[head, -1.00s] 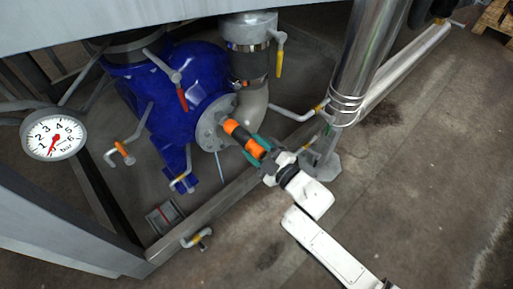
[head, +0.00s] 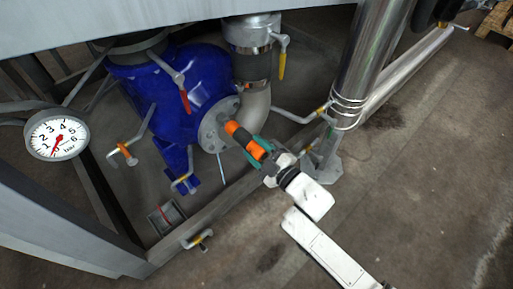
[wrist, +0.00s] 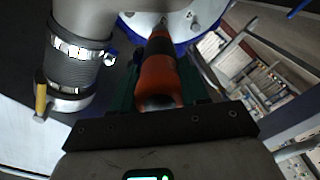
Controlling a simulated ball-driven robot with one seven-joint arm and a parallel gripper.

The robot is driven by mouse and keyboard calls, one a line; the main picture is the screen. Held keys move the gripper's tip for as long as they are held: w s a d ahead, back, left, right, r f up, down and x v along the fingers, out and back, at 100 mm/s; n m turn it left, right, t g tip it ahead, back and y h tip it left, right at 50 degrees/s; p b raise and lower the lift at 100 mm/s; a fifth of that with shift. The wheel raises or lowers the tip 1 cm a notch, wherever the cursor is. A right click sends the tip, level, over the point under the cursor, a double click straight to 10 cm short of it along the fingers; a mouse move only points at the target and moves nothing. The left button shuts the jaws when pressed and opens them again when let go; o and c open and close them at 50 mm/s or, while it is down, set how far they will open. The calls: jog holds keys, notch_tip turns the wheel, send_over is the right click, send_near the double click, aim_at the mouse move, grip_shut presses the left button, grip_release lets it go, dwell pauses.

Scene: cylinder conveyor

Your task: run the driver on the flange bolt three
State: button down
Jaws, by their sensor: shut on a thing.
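An orange and black driver (head: 241,137) is held in my gripper (head: 261,150), whose fingers are shut around its rear part. The driver points up and left at the grey round flange (head: 213,127) on the blue pump body (head: 196,75). Its tip is at the flange face; whether it sits on a bolt, and which one, I cannot tell. In the wrist view the driver (wrist: 158,77) lies between the green fingers, its nose toward the flange (wrist: 178,22) at the top. The flange bolts are small, and some are hidden behind the driver.
A grey pipe elbow (head: 254,110) with a clamped hose stands just behind the driver. A steel column (head: 362,75) rises to the right. A pressure gauge (head: 57,135) is at the left. A frame beam (head: 232,203) runs below the flange.

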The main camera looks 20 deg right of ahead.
jog(key=shift+w+a+r, duration=0.2)
jog(key=shift+w, duration=0.25)
dwell(1.6)
jog(key=shift+s, duration=0.1)
dwell(0.3)
jog(key=shift+p+v, duration=0.8)
jog(key=shift+v, duration=1)
